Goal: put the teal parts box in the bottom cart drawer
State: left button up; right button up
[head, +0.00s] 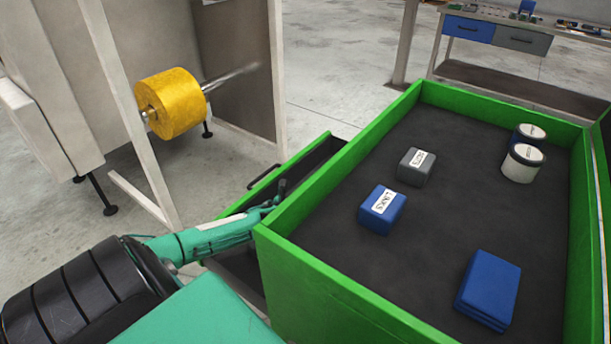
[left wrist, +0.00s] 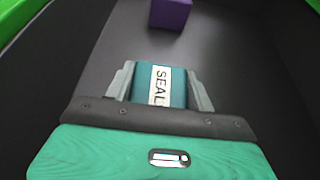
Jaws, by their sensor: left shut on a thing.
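The teal parts box (left wrist: 177,86) with a white label reading "SEAL" is between the fingers of my left gripper (left wrist: 160,88), which is shut on it. Below and around it in the left wrist view is the dark floor (left wrist: 235,55) of a drawer; I cannot tell whether the box touches it. In the head view, an open drawer (head: 318,160) sticks out from the left side of the green cart (head: 330,284). My left arm reaches over this drawer; the box is hidden there. My right gripper is not in view.
A purple box (left wrist: 170,12) lies farther in the drawer. On the cart top are a grey box (head: 416,168), a blue labelled box (head: 381,211), a blue case (head: 488,290) and white-labelled jars (head: 522,165). A frame with a yellow roll (head: 172,104) stands left of the drawer.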

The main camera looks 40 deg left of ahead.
pick_arm(q)
jog(key=o, duration=1.1)
jog(key=shift+f, duration=0.1)
jog(key=shift+c, duration=0.2)
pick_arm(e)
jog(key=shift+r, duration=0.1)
pick_arm(q)
jog(key=shift+s, duration=0.1)
jog(key=p+v, duration=0.1)
jog(key=v, duration=1)
jog(key=shift+s+r, duration=0.35)
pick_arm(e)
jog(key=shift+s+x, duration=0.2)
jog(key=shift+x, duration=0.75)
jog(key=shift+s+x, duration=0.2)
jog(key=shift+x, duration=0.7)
